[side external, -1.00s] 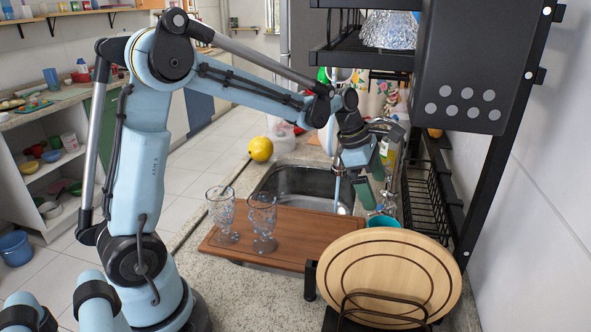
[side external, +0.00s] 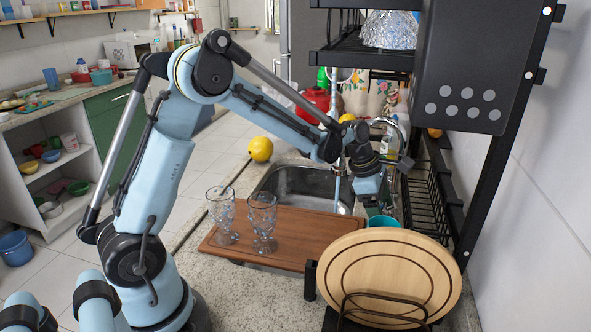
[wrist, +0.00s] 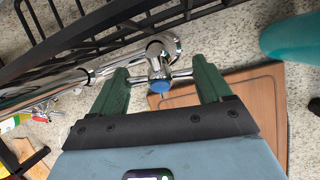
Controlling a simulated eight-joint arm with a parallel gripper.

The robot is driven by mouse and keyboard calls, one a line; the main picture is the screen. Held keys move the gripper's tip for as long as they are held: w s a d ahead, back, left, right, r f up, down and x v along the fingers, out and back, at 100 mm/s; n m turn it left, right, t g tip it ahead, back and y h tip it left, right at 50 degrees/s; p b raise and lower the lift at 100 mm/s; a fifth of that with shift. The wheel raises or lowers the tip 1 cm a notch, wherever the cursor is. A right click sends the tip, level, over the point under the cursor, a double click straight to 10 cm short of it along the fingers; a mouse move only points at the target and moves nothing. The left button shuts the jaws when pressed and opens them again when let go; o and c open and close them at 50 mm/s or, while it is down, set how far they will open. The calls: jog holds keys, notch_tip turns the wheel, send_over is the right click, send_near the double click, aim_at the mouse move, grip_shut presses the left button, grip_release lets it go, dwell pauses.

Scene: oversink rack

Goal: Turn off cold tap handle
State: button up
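The cold tap handle (wrist: 158,86) is a chrome cross handle with a blue cap. In the wrist view it lies between the two green fingers of my gripper (wrist: 160,78), with its side arms reaching toward them. The fingers are spread apart, one on each side; I cannot tell if either touches the handle. A chrome tap body and pipe (wrist: 60,82) run left from it. In the side view my gripper is low at the tap behind the sink's right side, its fingertips hidden. A pale stream (side external: 337,188), apparently water, falls into the sink (side external: 290,183).
A black wire rack (side external: 424,200) stands right of the tap. A teal cup (side external: 383,221) is close to my gripper, also in the wrist view (wrist: 290,38). A wooden board (side external: 300,240) with two glasses and a round wooden plate (side external: 388,275) are in front.

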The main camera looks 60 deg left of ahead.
jog(key=c, duration=0.5)
jog(key=shift+m, duration=0.3)
jog(key=m+t, duration=0.1)
jog(key=m, duration=0.2)
jog(key=shift+s, duration=0.1)
jog(key=shift+m+t+y, duration=0.3)
jog(key=shift+m+t, duration=0.3)
jog(key=shift+m, duration=1.1)
jog(key=o, duration=1)
jog(key=shift+d, duration=0.1)
